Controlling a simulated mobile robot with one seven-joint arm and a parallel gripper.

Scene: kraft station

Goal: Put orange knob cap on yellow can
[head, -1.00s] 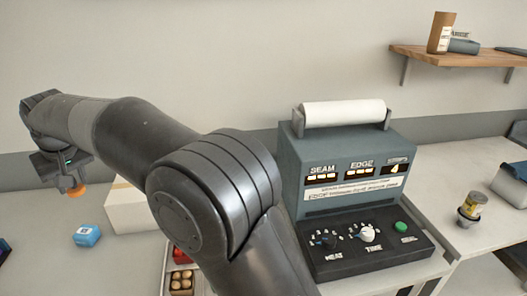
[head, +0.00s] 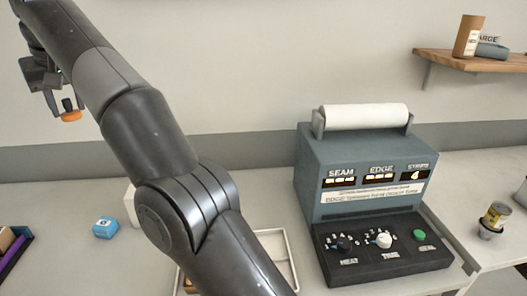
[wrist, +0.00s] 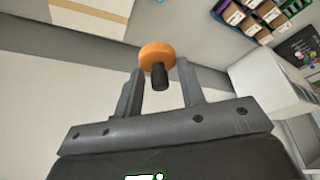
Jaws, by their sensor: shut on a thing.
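The orange knob cap (head: 71,115), a round orange disc with a dark stem, is in my gripper (head: 62,98) at the upper left of the head view, high above the counter. In the wrist view the orange cap (wrist: 156,54) is at the fingertips of my gripper (wrist: 160,78), with its dark stem between the fingers. The can does not show in the wrist view.
A grey-blue sealing machine (head: 318,172) with a paper roll stands between my arm and the can. A wooden shelf (head: 495,61) is at upper right. A tray (head: 292,265) is partly behind my arm.

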